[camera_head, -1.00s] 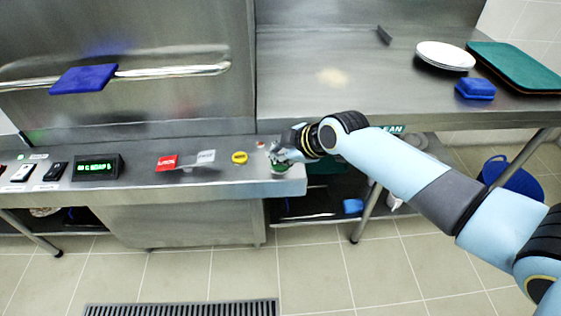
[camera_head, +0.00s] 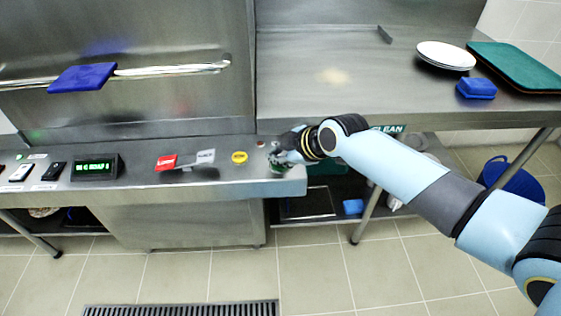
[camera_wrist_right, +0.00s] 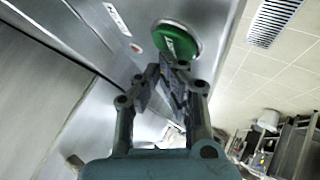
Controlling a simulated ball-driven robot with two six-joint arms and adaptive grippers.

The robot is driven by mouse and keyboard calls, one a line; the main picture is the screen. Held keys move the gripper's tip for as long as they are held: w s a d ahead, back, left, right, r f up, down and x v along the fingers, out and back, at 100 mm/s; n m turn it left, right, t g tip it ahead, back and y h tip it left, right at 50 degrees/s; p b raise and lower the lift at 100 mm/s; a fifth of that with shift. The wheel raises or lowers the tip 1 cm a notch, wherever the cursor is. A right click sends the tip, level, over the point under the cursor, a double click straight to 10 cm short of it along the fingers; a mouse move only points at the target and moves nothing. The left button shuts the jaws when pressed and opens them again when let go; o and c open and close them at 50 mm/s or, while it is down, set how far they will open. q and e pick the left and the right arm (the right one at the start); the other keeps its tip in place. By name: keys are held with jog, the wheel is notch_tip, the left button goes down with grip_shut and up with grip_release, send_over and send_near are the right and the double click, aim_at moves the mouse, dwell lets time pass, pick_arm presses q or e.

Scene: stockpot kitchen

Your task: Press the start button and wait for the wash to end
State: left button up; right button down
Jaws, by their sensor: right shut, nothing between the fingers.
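The round green button (camera_wrist_right: 176,42) shows in the right wrist view on the steel control panel, just beyond my fingertips. My right gripper (camera_wrist_right: 170,72) is shut and empty, with its tips close to the button's lower edge; I cannot tell whether they touch it. In the head view my right gripper (camera_head: 277,157) is at the right end of the panel (camera_head: 225,181) and mostly covers the button. A display (camera_head: 96,167) with small green characters, hard to read, is lit at the left of the panel. My left gripper is not in view.
A blue pad (camera_head: 82,78) is on the hood's rail. White plates (camera_head: 446,55), a blue block (camera_head: 476,88) and a green tray (camera_head: 515,66) occupy the right counter.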

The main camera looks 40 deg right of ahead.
jog(key=shift+f+b, duration=0.45)
jog(key=shift+f, duration=0.05)
dwell(0.3)
dwell(0.4)
jog(key=shift+r+p, duration=0.9)
jog(key=shift+r, duration=0.05)
notch_tip(320, 180, up, 5)
jog(key=p, duration=0.4)
jog(key=shift+p, duration=0.35)
